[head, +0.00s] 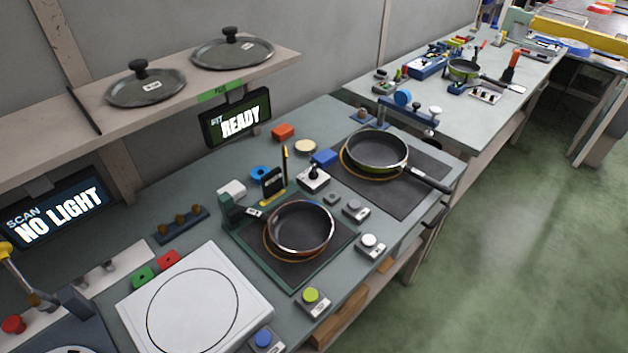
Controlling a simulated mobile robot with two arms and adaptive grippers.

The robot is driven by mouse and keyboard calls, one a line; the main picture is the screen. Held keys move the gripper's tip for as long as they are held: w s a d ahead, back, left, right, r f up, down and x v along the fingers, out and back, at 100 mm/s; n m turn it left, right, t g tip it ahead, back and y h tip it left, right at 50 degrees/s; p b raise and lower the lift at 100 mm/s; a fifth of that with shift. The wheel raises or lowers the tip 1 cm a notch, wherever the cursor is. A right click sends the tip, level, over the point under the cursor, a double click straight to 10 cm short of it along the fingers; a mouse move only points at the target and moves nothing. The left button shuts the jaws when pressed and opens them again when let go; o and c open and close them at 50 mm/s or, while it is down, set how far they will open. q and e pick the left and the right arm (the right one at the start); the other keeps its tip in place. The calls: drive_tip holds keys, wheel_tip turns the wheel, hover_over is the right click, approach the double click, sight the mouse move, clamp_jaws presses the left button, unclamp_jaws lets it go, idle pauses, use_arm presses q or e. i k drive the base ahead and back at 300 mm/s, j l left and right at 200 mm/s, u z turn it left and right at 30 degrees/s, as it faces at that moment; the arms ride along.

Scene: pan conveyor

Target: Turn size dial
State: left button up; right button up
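Neither of my grippers is in view. No control carries a label I can read as the size dial, so I cannot tell which one it is. Candidates are a white box with a black knob (313,176), a small box with a grey knob (355,208), a box with a white knob (371,243), a box with a yellow-green knob (313,299) and a box with a blue knob (264,339). A pan (300,228) sits on a dark green-edged mat (292,275), beside these controls.
A second pan (376,152) sits on a dark mat (400,203), its handle toward the right edge. One screen (238,120) reads READY, another (58,210) NO LIGHT. A white plate (235,280) lies in front. Two lids (145,90) (232,53) rest on the shelf.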

sight(313, 175)
drive_tip(key=l+u, duration=0.45)
drive_tip(key=k+l+u, duration=0.15)
drive_tip(key=u, duration=0.3)
drive_tip(key=k+l+u, duration=0.15)
drive_tip(key=l+u, duration=0.3)
drive_tip(key=j, duration=0.1)
